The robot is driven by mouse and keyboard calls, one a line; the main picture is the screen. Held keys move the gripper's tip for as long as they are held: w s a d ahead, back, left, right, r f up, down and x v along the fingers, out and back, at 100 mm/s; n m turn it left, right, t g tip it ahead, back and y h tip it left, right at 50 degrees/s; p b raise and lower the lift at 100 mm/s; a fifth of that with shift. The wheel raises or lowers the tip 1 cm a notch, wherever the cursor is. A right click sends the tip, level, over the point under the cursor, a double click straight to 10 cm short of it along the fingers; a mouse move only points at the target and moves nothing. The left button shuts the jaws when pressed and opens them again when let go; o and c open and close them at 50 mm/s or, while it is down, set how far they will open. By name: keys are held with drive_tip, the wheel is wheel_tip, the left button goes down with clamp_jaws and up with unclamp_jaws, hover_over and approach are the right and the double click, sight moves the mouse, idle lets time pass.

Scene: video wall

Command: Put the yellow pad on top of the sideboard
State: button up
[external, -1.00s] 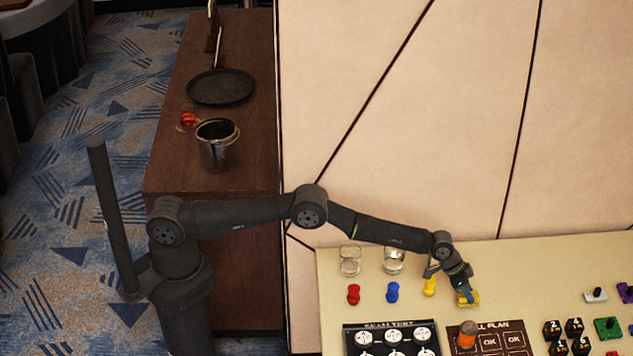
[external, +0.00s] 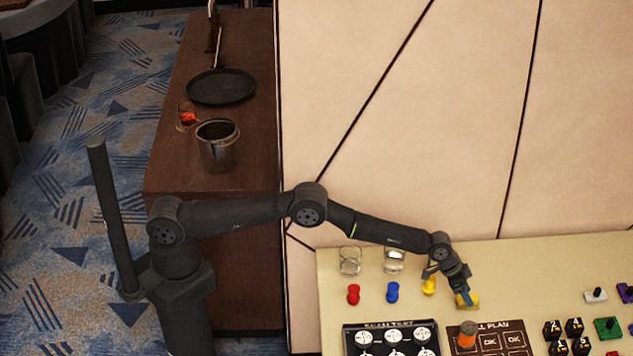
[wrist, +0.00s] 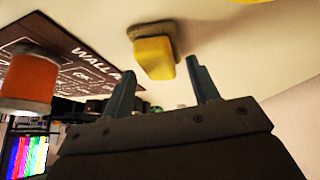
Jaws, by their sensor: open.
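The yellow pad (external: 472,300) sits on the cream table at my gripper (external: 463,294), which partly hides it in the external view. In the wrist view the pad (wrist: 153,55) is a rounded yellow block standing out from the pale surface. My gripper (wrist: 163,75) is open there, and the pad shows between and beyond its two blue fingertips, not clasped. The sideboard (external: 165,165) is the dark brown wooden cabinet on the left.
The sideboard top holds a round black tray (external: 221,87), a metal bucket (external: 217,150) and a glass with orange-red contents (external: 187,117). Near the pad are a yellow peg (external: 429,286), a blue peg (external: 392,292), clear glasses (external: 350,262) and an orange-and-grey piece (external: 467,338).

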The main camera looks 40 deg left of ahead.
drive_tip(key=v, duration=1.6)
drive_tip(key=shift+w+a+f, duration=0.15)
drive_tip(key=shift+w+a, duration=0.15)
drive_tip(key=shift+o, duration=1.2)
drive_tip(key=shift+a, duration=0.15)
drive_tip(key=shift+s, duration=0.1)
drive_tip(key=s+d+f+t+h, duration=0.2)
drive_tip(key=s+d+h, duration=0.1)
drive_tip(key=s+d, duration=0.35)
drive_tip(key=s+a+f+n+t+y, duration=0.25)
drive_tip(key=s+a+f+t, duration=0.2)
drive_tip(key=a, duration=0.25)
drive_tip(key=shift+t+h, duration=0.35)
drive_tip(key=x, duration=1.2)
drive_tip(key=shift+w+a+r, duration=0.1)
drive_tip(key=shift+w+r, duration=0.1)
drive_tip(key=shift+r, duration=0.05)
drive_tip(key=shift+x, duration=2.75)
drive_tip(key=shift+r, duration=0.15)
